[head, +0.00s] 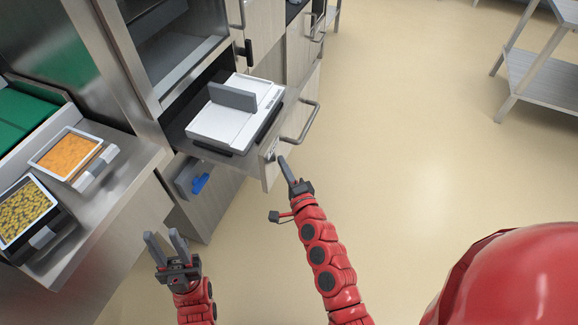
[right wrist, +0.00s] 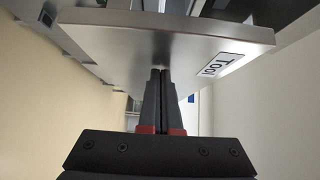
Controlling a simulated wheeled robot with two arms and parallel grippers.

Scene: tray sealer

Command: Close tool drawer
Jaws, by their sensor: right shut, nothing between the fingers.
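The tool drawer is pulled out of the cabinet. A white flat machine (head: 235,118) with a grey upright plate sits at the drawer. My right gripper (head: 283,162) is shut and empty, its fingertips at the drawer's front panel; it also shows in the right wrist view (right wrist: 160,72), where the tips look to touch or nearly touch the panel. My left gripper (head: 162,238) is open and empty, low and left of the drawer.
A counter at left holds a container of orange food (head: 66,153) and one of green-yellow pieces (head: 22,212). A blue object (head: 200,183) shows below the drawer. A metal shelf rack (head: 535,75) stands at top right. The floor to the right is clear.

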